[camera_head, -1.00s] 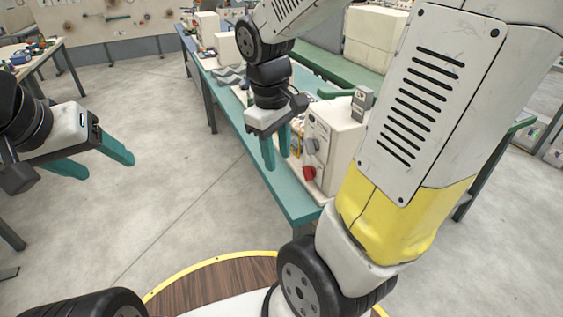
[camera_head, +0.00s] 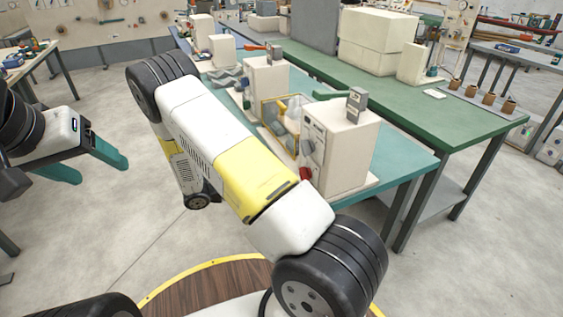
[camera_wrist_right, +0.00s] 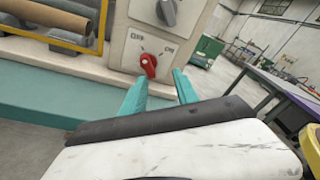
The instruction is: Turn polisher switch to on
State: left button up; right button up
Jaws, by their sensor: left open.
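The red switch (camera_head: 306,173) sits low on the front of a cream machine box (camera_head: 346,152). In the right wrist view the red switch (camera_wrist_right: 148,64) is close up on a pale plate with small markings on either side above it. I cannot tell for sure which way it points. My right gripper (camera_wrist_right: 160,80) has its two teal fingers apart, just in front of and below the switch, with nothing between them. It does not show in the head view, where my right arm crosses the middle. My left gripper (camera_head: 101,163) is open and empty at the left, over the floor.
A grey knob (camera_wrist_right: 168,11) is above the red switch. The teal bench (camera_head: 405,160) bears the machine, and a green bench (camera_head: 450,128) is behind.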

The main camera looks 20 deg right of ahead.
aim_at(305, 174)
jog(key=shift+w+a+f+n+t+h, duration=0.1)
jog(key=shift+w+f+n+t+h, duration=0.2)
jog(key=shift+f+n+t, duration=0.2)
jog(key=shift+w+a+f+n+t+h, duration=0.1)
jog(key=shift+w+f+n+t+h, duration=0.15)
jog(key=shift+f+n+t, duration=0.25)
jog(key=shift+d+n, duration=0.15)
jog(key=shift+n, duration=0.15)
jog(key=d, duration=0.7)
jog(key=shift+w+d, duration=0.25)
jog(key=shift+w, duration=0.15)
grip_shut()
